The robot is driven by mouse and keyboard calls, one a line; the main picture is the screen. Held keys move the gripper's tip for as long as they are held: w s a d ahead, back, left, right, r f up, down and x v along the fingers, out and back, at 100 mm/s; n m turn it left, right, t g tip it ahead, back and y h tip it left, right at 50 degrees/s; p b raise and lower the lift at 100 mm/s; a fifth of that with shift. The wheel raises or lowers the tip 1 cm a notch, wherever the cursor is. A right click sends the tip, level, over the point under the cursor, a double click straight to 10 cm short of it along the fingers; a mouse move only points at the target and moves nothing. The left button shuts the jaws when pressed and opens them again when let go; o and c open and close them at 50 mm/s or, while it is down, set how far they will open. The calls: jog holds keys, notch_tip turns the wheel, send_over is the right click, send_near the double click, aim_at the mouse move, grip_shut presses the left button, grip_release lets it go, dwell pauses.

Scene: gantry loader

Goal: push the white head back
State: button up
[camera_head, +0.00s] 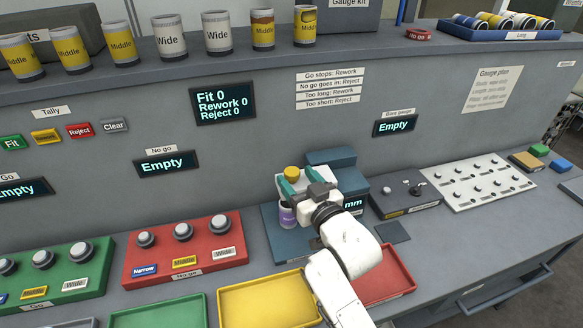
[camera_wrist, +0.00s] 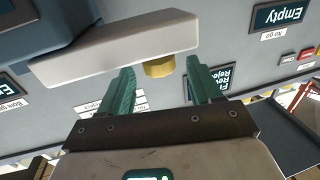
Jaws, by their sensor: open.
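The white head (camera_wrist: 115,50) is a pale block across the upper left of the wrist view, just past my fingertips. A yellow round piece (camera_wrist: 159,68) shows at its edge, between the fingers. In the head view the yellow piece (camera_head: 291,172) stands by the head, which my gripper partly covers. My gripper (camera_head: 300,182) has teal fingers, spread apart with nothing between them, in front of the head; it also shows in the wrist view (camera_wrist: 160,88). Whether a finger touches the head cannot be told. A purple-and-white cylinder (camera_head: 287,217) stands below the left finger.
A blue-grey gauge base (camera_head: 285,248) with a "mm" display (camera_head: 354,204) is under and beside my gripper. A yellow tray (camera_head: 268,300) and a red tray (camera_head: 398,268) lie in front. A red No go block (camera_head: 178,262) is left; a dark box (camera_head: 405,200) is right.

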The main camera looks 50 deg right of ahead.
jog(key=shift+x, duration=1.75)
jog(key=shift+c, duration=0.5)
grip_shut()
